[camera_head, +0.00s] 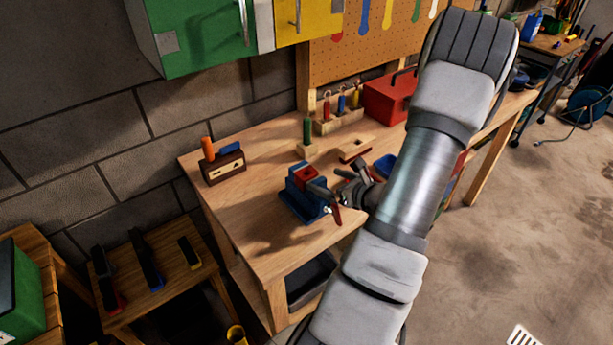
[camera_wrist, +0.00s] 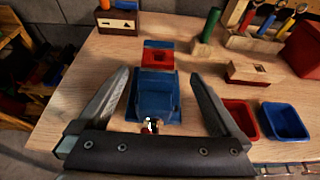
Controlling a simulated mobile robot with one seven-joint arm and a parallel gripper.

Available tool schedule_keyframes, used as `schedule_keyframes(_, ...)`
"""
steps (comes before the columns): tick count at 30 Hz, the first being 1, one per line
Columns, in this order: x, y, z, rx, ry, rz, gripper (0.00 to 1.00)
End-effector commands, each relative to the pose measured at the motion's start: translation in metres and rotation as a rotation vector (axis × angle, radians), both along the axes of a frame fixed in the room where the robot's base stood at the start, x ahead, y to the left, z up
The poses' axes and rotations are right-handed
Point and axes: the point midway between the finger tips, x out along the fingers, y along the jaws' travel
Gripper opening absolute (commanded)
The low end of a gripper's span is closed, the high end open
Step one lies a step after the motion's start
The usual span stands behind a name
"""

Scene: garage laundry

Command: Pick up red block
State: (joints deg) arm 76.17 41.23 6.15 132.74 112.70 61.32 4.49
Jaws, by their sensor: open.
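A red block (camera_head: 307,174) with a dark square hole in its top sits at the blue vise (camera_head: 300,204) on the workbench. In the wrist view the red block (camera_wrist: 158,60) shows between blue jaw parts, beyond the large blue body of the vise (camera_wrist: 157,95). My gripper (camera_head: 338,183) is at the right, near side of the vise. In the wrist view my gripper (camera_wrist: 161,76) is open, with one finger on each side of the vise body and nothing held. The red block lies ahead of the fingertips. Whether a finger touches the vise cannot be told.
A red tray (camera_wrist: 240,118) and a blue tray (camera_wrist: 284,121) lie right of my gripper. A wooden block with red (camera_wrist: 247,73), a green cylinder (camera_wrist: 209,25) and a red toolbox (camera_head: 388,98) stand farther back. A wooden holder (camera_head: 222,167) is at left. Bare benchtop (camera_head: 250,215) lies left of the vise.

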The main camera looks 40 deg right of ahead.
Motion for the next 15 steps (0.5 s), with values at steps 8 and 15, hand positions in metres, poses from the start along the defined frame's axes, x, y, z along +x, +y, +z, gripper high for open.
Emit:
schedule_keyframes(8, 0.022, -0.002, -0.008, 0.0, 0.0, 0.001, 1.0)
schedule_keyframes(15, 0.049, -0.001, -0.017, 0.003, 0.0, 0.002, 1.0)
